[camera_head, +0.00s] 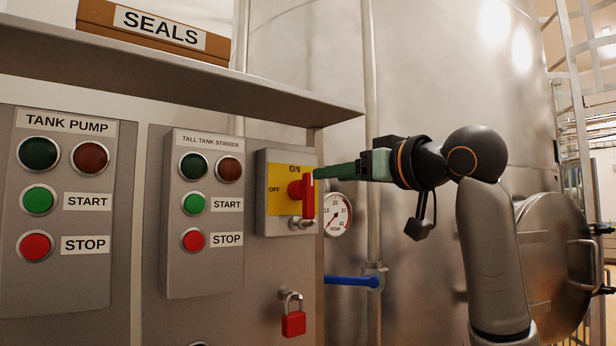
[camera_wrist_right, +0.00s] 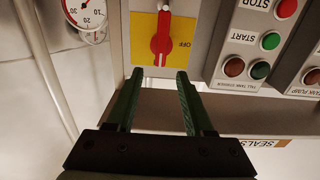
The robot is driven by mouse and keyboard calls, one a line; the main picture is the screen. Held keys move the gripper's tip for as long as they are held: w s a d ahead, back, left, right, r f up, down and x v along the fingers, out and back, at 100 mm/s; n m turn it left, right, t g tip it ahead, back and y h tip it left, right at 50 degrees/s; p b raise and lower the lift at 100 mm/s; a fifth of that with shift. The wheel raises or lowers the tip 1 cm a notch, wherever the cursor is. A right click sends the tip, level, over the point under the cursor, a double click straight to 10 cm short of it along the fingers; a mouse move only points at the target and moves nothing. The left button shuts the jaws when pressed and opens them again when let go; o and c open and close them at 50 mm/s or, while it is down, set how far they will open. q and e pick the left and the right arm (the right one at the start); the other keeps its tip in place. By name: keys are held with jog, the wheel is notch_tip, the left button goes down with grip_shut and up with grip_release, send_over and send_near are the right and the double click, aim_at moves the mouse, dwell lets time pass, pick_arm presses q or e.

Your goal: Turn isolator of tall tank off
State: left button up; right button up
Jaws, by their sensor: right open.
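The isolator is a grey box with a yellow plate (camera_head: 280,190) marked ON at the top and OFF at the left. Its red handle (camera_head: 307,199) stands upright, in line with ON. The plate (camera_wrist_right: 180,50) and handle (camera_wrist_right: 161,42) appear upside down in the right wrist view. My right gripper (camera_head: 318,173) comes in from the right, its green fingers level with the handle's upper end. In the right wrist view the gripper (camera_wrist_right: 158,74) is open and empty, fingertips spaced wider than the handle. Contact is not visible. My left gripper is not in view.
A tall tank stirrer panel (camera_head: 205,215) and a tank pump panel (camera_head: 66,220) are to the left. A shelf (camera_head: 200,84) overhangs above. A gauge (camera_head: 337,214), blue valve lever (camera_head: 350,281) and red padlock (camera_head: 293,322) are nearby. The steel tank (camera_head: 420,80) stands behind.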

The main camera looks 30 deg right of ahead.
aim_at(309, 179)
jog(key=w, duration=0.2)
jog(key=w+p, duration=0.1)
jog(key=w, duration=0.5)
jog(key=shift+a, duration=0.3)
jog(key=shift+c, duration=0.2)
jog(key=shift+f, duration=0.1)
grip_shut()
